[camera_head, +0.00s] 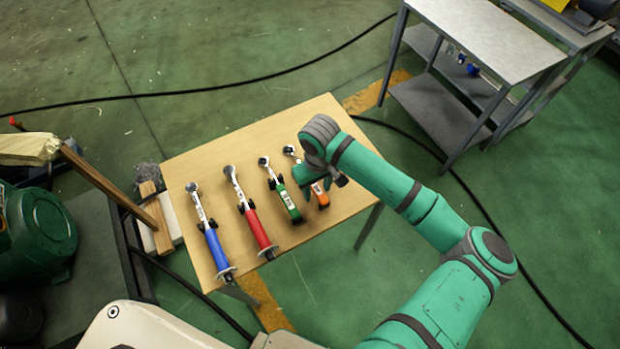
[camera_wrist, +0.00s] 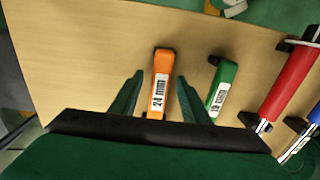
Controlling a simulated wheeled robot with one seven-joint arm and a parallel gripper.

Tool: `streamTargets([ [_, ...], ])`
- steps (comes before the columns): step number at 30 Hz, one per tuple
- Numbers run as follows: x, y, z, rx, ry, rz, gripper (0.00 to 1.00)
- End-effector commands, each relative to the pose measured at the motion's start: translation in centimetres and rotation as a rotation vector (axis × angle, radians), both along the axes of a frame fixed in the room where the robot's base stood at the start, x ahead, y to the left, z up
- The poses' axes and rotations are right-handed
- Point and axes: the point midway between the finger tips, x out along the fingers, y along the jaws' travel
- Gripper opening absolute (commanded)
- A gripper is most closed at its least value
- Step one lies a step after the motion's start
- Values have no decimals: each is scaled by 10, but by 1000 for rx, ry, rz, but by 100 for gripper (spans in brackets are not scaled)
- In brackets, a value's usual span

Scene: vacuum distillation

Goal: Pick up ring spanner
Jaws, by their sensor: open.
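Several tools with coloured handles lie side by side on a wooden table; I cannot tell which of them is the ring spanner. The orange-handled tool (camera_head: 320,194) is rightmost in the head view, partly hidden by my arm. My gripper (camera_head: 312,174) is open above it. In the wrist view, the labelled orange handle (camera_wrist: 160,82) lies between the two spread fingers of my gripper (camera_wrist: 160,75), with space on both sides. The green-handled tool (camera_head: 289,202) lies beside it and also shows in the wrist view (camera_wrist: 222,88).
The red-handled tool (camera_head: 257,227) and the blue-handled tool (camera_head: 214,247) lie further left on the wooden table (camera_head: 182,168). A grey metal workbench (camera_head: 480,35) stands at the upper right. Black cables (camera_head: 215,90) cross the green floor.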

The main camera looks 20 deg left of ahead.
Motion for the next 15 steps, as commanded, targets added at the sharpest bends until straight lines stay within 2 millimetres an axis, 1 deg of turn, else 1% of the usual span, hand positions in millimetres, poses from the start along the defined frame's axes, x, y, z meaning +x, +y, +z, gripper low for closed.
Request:
streamTargets([
  [1, 0, 0, 0, 0, 0, 0, 42],
  [2, 0, 0, 0, 0, 0, 0, 40],
  [3, 0, 0, 0, 0, 0, 0, 30],
  [5, 0, 0, 0, 0, 0, 0, 16],
  [6, 0, 0, 0, 0, 0, 0, 6],
  [7, 0, 0, 0, 0, 0, 0, 0],
  [15, 0, 0, 1, 0, 0, 0, 0],
])
